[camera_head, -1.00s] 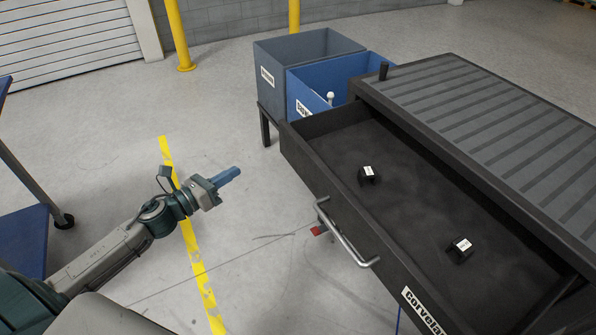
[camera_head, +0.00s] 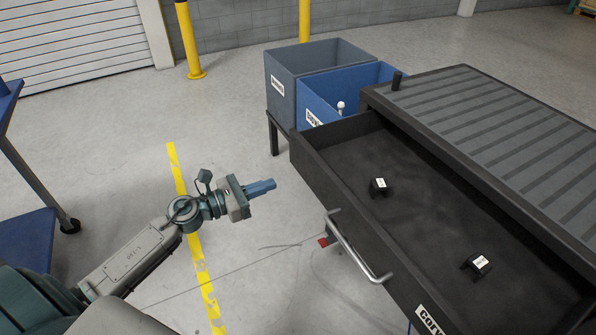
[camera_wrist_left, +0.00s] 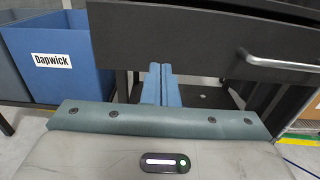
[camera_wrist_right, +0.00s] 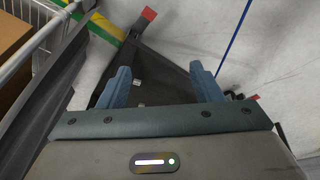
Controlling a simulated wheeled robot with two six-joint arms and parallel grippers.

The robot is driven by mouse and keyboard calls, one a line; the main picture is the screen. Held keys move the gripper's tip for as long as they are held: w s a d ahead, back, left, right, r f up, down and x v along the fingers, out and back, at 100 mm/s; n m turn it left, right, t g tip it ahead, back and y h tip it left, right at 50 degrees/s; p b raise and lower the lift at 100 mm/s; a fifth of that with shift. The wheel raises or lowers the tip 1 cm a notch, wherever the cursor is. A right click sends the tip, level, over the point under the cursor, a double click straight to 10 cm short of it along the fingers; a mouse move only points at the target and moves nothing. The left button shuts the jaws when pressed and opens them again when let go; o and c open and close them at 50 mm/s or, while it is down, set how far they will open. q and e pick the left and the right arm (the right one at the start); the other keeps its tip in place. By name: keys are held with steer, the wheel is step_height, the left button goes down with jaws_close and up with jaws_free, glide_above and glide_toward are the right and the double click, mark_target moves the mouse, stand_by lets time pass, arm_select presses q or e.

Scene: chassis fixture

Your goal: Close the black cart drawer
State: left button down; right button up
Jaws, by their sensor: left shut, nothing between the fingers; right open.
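The black cart drawer (camera_head: 325,168) is pulled out from the black cart with the ribbed grey top (camera_head: 480,120). Its metal bar handle (camera_head: 357,246) is on the front panel. Two small black blocks with white labels, one nearer (camera_head: 480,263) and one farther (camera_head: 378,187), lie inside. My left gripper (camera_head: 273,187) is shut and empty, left of the drawer front and apart from it. In the left wrist view its fingers (camera_wrist_left: 161,84) point toward the cart below the drawer front (camera_wrist_left: 190,35). My right gripper (camera_wrist_right: 158,85) is open with nothing between its fingers; the head view does not show it.
A grey bin (camera_head: 282,88) and a blue bin (camera_head: 318,96) stand on a frame behind the drawer. A blue shelf cart (camera_head: 38,240) is at the left edge. Yellow posts (camera_head: 187,40) stand by the wall.

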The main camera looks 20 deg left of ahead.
mark_target(309, 171)
arm_select(q)
steer(key=p+x, duration=0.2)
steer(key=x, duration=0.6)
steer(key=shift+w, duration=0.1)
steer(key=shift+w+d+p, duration=0.35)
steer(key=shift+w+d, duration=0.05)
steer(key=shift+w, duration=0.05)
arm_select(e)
step_height(309, 171, down, 10)
steer(key=s, duration=0.1)
steer(key=shift+d+g, duration=0.4)
steer(key=shift+d, duration=0.05)
steer(key=shift+s, duration=0.1)
